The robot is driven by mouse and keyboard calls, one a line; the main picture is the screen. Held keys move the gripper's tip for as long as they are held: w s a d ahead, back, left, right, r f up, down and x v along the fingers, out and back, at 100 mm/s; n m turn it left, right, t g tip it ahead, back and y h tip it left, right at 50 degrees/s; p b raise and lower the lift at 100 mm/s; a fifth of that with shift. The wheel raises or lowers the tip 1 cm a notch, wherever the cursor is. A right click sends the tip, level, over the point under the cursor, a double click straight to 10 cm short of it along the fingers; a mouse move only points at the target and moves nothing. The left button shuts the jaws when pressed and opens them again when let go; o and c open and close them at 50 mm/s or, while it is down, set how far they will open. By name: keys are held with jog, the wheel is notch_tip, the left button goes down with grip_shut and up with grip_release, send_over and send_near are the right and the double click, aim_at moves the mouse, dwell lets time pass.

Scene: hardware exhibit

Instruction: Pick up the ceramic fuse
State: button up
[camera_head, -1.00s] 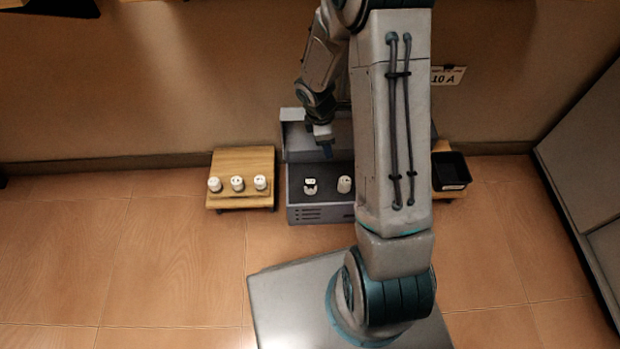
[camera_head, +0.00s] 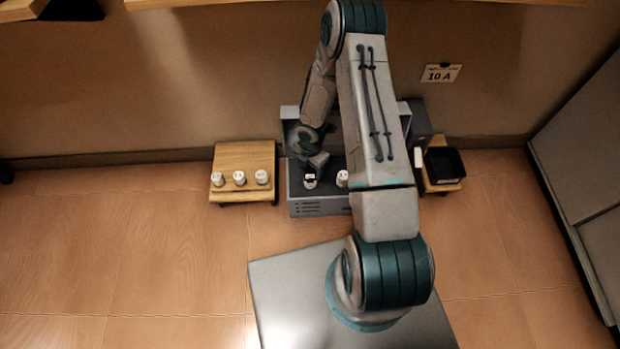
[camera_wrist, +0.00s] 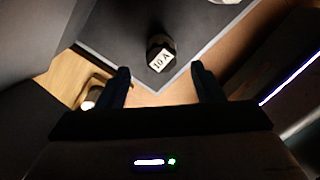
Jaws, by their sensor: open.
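A ceramic fuse (camera_head: 310,181), white with a dark marking, stands on the dark top of the grey box. In the wrist view the fuse (camera_wrist: 160,57) shows a white "10 A" label and lies in line with the gap between the fingers. My gripper (camera_wrist: 160,78) is open and empty, its two dark fingers apart. In the head view my gripper (camera_head: 318,160) is just behind and above the fuse; its fingertips are hard to make out. A second white fuse (camera_head: 342,178) stands to the right, partly hidden by my arm.
The grey box (camera_head: 318,208) has raised walls behind the fuses. A wooden stand (camera_head: 243,155) with three white fuses (camera_head: 239,178) is on the left. A black bin (camera_head: 445,162) sits on a wooden stand at right, below a "10 A" sign (camera_head: 441,73) on the wall.

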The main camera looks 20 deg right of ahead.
aim_at(310, 177)
jog(key=f+b, duration=0.1)
jog(key=f, duration=0.2)
jog(key=f+b, duration=0.2)
jog(key=f, duration=0.1)
jog(key=shift+s+a+f, duration=0.15)
jog(key=shift+a, duration=0.05)
jog(key=c, duration=1.1)
